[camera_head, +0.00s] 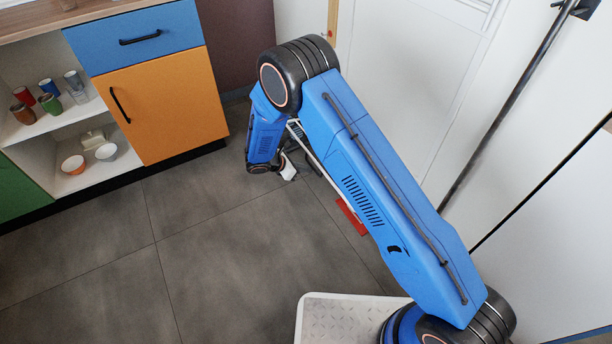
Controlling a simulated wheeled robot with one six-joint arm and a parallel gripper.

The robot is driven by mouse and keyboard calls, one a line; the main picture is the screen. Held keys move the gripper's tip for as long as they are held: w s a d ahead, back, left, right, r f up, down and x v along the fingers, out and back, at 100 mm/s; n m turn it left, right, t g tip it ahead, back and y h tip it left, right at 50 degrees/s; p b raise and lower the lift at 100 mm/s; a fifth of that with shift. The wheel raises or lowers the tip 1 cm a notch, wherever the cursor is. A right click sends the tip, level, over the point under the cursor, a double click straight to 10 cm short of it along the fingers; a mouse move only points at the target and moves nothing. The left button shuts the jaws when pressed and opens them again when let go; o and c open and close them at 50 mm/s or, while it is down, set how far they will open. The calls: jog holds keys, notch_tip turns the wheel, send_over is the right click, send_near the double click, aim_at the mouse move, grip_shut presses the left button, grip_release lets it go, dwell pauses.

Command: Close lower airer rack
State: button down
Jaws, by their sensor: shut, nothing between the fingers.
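My blue arm reaches from the lower right to the middle of the view and bends down at its elbow. My gripper (288,171) shows small at the arm's far end, low over the floor, partly hidden by the wrist. It is shut and holds nothing that I can see. A thin white bar (325,174) slants behind the arm, close to the gripper. It may be part of the lower airer rack, but the arm hides most of it. I cannot tell whether the gripper touches it, or how far the rack stands open.
A red flat piece (351,216) lies by the bar's lower end. A cabinet with an orange door (163,105), a blue drawer (136,37) and open shelves with cups and bowls stands at left. A white panelled door (415,70) is behind the arm. Grey floor (230,250) is clear at front left.

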jog(key=w+d+r+g+y, duration=0.2)
jog(key=d+r+y, duration=0.1)
jog(key=r, duration=0.6)
jog(key=w+d+r+g+y, duration=0.2)
jog(key=d+r+y, duration=0.1)
jog(key=r, duration=0.7)
jog(key=w+d+r+g+y, duration=0.2)
jog(key=w+d+r+y, duration=0.1)
jog(key=w+d+r, duration=0.5)
jog(key=shift+d+r+y, duration=0.3)
jog(key=shift+d+r, duration=1.05)
jog(key=shift+d, duration=0.45)
